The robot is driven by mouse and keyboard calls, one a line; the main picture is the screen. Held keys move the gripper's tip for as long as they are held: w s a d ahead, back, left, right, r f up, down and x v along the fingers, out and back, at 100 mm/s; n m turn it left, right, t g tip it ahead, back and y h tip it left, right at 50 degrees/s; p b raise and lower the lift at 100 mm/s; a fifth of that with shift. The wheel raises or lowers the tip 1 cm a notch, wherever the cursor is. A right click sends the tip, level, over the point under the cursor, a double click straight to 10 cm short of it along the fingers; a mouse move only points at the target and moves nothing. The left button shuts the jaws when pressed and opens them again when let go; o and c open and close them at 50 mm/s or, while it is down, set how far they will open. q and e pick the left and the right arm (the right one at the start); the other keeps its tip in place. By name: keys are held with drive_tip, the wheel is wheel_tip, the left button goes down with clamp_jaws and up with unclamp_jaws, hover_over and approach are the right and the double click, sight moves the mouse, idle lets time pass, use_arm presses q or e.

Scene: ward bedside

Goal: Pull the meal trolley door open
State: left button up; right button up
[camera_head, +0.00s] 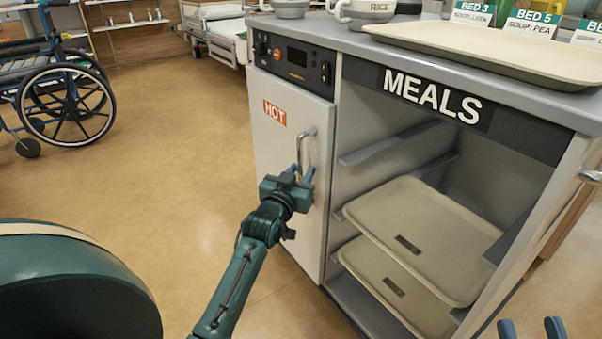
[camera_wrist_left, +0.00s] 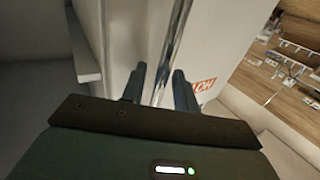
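The meal trolley (camera_head: 365,120) stands at the right in the head view. Its pale door (camera_head: 275,165) with an orange HOT label (camera_head: 274,112) looks closed. The metal door handle (camera_head: 302,145) is a vertical bar near the door's right edge. My left gripper (camera_head: 303,174) is at the handle's lower part. In the left wrist view the handle (camera_wrist_left: 176,40) runs between the two fingers, with a gap visible beside it, so the gripper looks open around the bar. My right gripper (camera_head: 531,329) shows only its fingertips at the bottom right, apart and empty.
Open shelves right of the door hold beige trays (camera_head: 425,235). The trolley top carries another tray (camera_head: 500,48), bowls and bed cards. A wheelchair (camera_head: 65,95) stands at the left, and a bed (camera_head: 222,30) behind. The floor (camera_head: 185,150) left of the door is clear.

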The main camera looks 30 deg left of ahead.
use_arm(q)
clamp_jaws()
drive_tip(key=shift+a, duration=0.1)
idle(0.4)
